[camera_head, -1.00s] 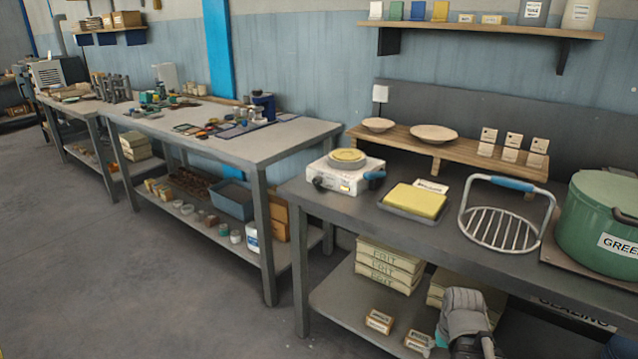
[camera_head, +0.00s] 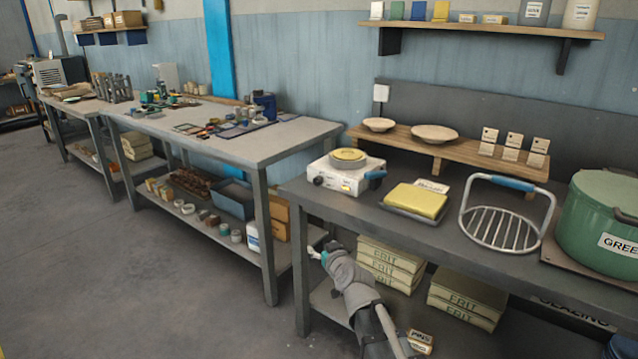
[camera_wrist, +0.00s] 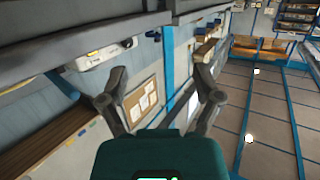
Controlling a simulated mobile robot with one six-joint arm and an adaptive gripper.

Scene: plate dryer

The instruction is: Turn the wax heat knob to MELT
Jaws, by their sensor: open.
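The wax heater is a small white box (camera_head: 345,178) on the near left end of the right-hand grey bench. A round pan of yellow wax (camera_head: 348,156) sits on top. A small dark knob (camera_head: 318,180) is on its front face; its setting is too small to read. My gripper (camera_head: 316,254) is below the bench top, near its left front leg, lower than the knob and apart from it. In the wrist view my gripper (camera_wrist: 162,98) has its two dark fingers spread, with nothing between them. A white box (camera_wrist: 100,54) at upper left there looks like the heater.
A yellow sponge-like block (camera_head: 416,201), a wire rack (camera_head: 504,228) and a green pot (camera_head: 600,215) stand further right. The grey bench edge (camera_head: 400,233) lies above my arm. The floor at left is clear.

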